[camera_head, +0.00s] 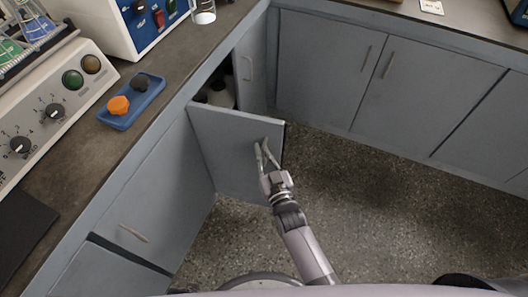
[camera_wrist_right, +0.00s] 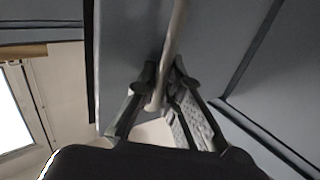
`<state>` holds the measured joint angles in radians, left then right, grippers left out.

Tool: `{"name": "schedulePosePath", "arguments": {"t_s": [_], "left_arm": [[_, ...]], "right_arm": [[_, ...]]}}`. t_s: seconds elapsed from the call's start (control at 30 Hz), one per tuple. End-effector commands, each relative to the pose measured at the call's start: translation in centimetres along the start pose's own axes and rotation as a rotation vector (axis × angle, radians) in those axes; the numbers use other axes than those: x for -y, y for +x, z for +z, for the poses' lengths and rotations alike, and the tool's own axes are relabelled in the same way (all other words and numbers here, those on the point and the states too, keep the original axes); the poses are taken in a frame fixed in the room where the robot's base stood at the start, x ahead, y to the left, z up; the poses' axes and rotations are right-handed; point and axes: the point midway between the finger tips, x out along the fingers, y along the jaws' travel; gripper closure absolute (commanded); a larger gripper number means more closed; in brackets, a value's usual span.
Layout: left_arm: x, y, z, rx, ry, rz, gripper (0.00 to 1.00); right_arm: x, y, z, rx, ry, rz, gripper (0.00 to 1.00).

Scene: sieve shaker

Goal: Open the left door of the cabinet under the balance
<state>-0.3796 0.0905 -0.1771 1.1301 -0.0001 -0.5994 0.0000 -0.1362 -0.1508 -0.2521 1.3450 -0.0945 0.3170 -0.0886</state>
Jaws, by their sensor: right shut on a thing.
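The grey-blue left door (camera_head: 225,150) of the cabinet under the counter stands partly open, swung out over the floor. My right gripper (camera_head: 264,148) is at the door's outer face near its free edge, shut on the door handle. In the right wrist view, the handle (camera_wrist_right: 172,45) is a pale bar that runs between the two fingers of the gripper (camera_wrist_right: 164,82), with the door panel (camera_wrist_right: 128,45) behind it. The fingers hide part of the handle. My left gripper is not in view.
Pale bottles (camera_head: 219,95) show inside the open cabinet. Closed cabinet doors (camera_head: 322,55) line the back and right. A blue tray (camera_head: 132,103) with an orange and a dark knob-like piece lies on the counter (camera_head: 75,140). The speckled floor (camera_head: 370,210) right of the door is clear.

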Motion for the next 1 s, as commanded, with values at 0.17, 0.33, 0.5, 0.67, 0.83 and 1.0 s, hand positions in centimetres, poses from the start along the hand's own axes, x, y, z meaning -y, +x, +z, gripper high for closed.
{"name": "schedulePosePath", "arguments": {"t_s": [0.17, 0.33, 0.5, 0.67, 0.83, 1.0], "left_arm": [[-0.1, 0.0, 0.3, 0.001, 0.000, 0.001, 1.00], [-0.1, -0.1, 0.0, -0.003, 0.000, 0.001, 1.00], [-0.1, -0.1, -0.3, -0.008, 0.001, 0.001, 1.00], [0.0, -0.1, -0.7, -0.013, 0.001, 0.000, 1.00], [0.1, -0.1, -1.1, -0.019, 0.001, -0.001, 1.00], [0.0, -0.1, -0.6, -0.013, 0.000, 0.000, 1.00]], "right_arm": [[-0.2, 0.0, 0.0, -0.002, -0.002, 0.002, 1.00], [-0.2, 0.0, 0.0, -0.002, -0.002, 0.003, 1.00], [-0.2, 0.0, 0.0, -0.002, -0.001, 0.003, 0.82], [-0.1, 0.0, 0.0, -0.001, -0.001, 0.002, 0.72], [-0.1, 0.0, 0.0, -0.001, -0.001, 0.002, 0.72], [-0.1, -0.4, 0.1, 0.000, -0.001, 0.002, 0.72]]}}
